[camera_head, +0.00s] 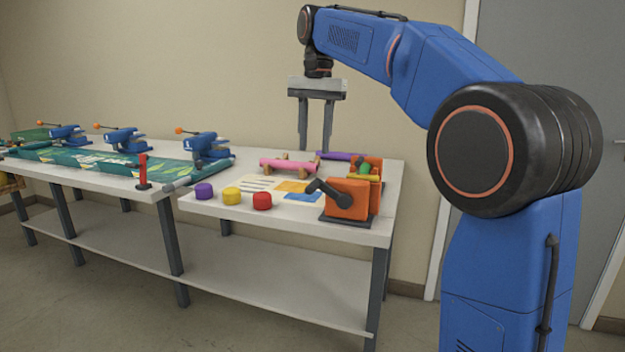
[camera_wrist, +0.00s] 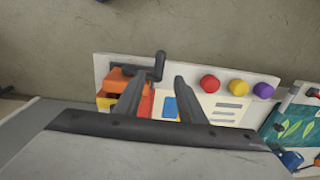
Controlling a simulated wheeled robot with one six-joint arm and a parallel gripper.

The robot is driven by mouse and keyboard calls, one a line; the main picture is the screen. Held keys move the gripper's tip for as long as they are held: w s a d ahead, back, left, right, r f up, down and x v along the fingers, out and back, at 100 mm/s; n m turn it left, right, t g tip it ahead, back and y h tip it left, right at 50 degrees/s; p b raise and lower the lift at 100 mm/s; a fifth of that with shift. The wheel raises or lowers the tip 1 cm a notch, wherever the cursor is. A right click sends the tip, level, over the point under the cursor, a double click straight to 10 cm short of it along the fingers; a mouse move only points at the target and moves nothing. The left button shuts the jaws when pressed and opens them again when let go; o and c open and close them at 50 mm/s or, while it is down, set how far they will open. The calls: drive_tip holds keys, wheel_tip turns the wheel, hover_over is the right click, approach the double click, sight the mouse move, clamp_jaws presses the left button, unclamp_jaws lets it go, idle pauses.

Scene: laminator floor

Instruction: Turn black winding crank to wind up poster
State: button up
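The black winding crank (camera_head: 328,191) sticks out of an orange box (camera_head: 347,200) at the right front of the near table. In the wrist view, the crank (camera_wrist: 158,66) stands at the box's edge, beyond the finger tips. A green leaf-patterned poster (camera_head: 110,162) lies flat along the left table. Its right end is by a grey roller (camera_head: 178,184). My gripper (camera_head: 315,149) points down over the back of the near table, behind the crank and apart from it. Its two fingers (camera_wrist: 158,78) are spread with nothing between them.
Purple (camera_head: 204,190), yellow (camera_head: 232,195) and red (camera_head: 262,200) knobs line the front edge. A printed sheet (camera_head: 262,184), a pink roll (camera_head: 288,165) and a purple roll (camera_head: 340,156) lie behind. Blue clamps (camera_head: 205,146) and a red lever (camera_head: 143,172) stand at left.

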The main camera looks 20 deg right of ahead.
sight(312, 183)
drive_tip(key=f, duration=1)
drive_tip(key=shift+w+a+f, duration=0.15)
drive_tip(key=shift+a, duration=0.05)
clamp_jaws()
